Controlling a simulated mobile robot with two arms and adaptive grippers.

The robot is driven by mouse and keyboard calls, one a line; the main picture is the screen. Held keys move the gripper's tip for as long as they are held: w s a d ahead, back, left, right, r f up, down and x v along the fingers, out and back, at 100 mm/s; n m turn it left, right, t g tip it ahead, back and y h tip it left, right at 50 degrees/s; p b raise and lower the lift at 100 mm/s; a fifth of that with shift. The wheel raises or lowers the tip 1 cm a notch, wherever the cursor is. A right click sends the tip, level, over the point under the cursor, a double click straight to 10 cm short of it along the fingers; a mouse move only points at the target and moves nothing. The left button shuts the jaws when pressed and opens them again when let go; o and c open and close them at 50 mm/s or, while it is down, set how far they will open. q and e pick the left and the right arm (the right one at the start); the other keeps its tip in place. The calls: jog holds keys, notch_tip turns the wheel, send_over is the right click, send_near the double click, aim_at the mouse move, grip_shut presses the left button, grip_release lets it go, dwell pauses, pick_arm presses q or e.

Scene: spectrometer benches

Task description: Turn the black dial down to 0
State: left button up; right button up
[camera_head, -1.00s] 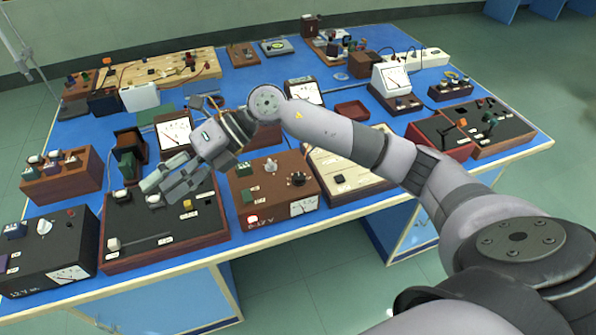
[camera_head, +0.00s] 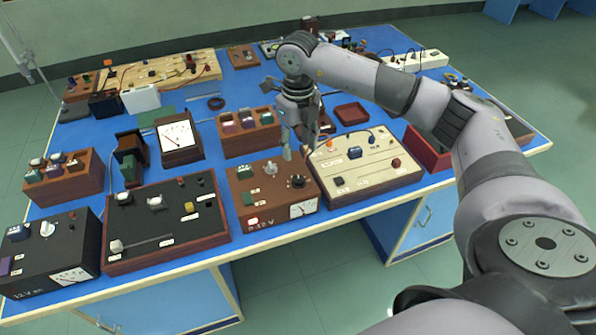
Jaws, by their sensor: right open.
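The black dial (camera_head: 298,181) sits on top of a brown wooden power box (camera_head: 272,208), near its right side. The box has a small meter on its front, a white knob (camera_head: 270,168) and a green block on top. My right gripper (camera_head: 298,154) is open and empty, pointing down just behind and above the black dial, apart from it. The dial's pointer and scale are too small to read. My left gripper is not in view.
A cream panel board (camera_head: 365,175) stands close to the right of the box, a dark panel board (camera_head: 166,232) to its left. A three-slot wooden rack (camera_head: 249,142) is behind. Blue table (camera_head: 330,232) shows along the front edge.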

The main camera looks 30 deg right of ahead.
aim_at(298, 178)
notch_tip(298, 178, down, 11)
jog(key=shift+r+p, duration=0.1)
jog(key=shift+p, duration=0.95)
jog(key=shift+c, duration=0.5)
grip_shut()
